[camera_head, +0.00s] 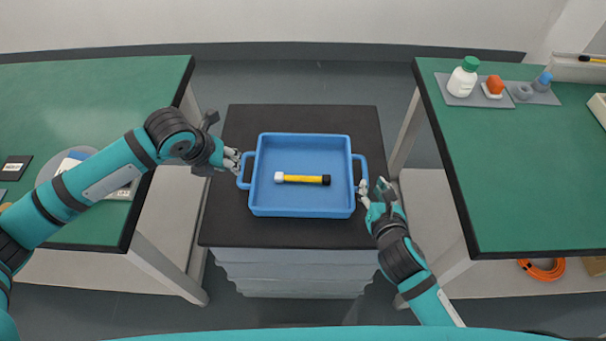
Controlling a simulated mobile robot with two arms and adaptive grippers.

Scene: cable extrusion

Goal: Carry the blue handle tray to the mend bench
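The blue handle tray (342,205) rests on the dark top of a low cabinet (300,118) between two green benches. A yellow and black stick with a white end (302,179) lies in it. My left gripper (237,162) is at the tray's left handle (243,183), close to or touching it; I cannot tell whether its fingers close around the handle. My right gripper (373,186) is at the lower end of the right handle (362,163), its fingertips apart; contact is not clear. Neither bench is labelled as the mend bench in view.
The right green bench (530,190) holds a white bottle with a green cap (462,78) and small items on grey mats at its far edge; its middle is clear. The left green bench (90,100) has a round grey plate and cards. An orange cable coil (541,270) lies below right.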

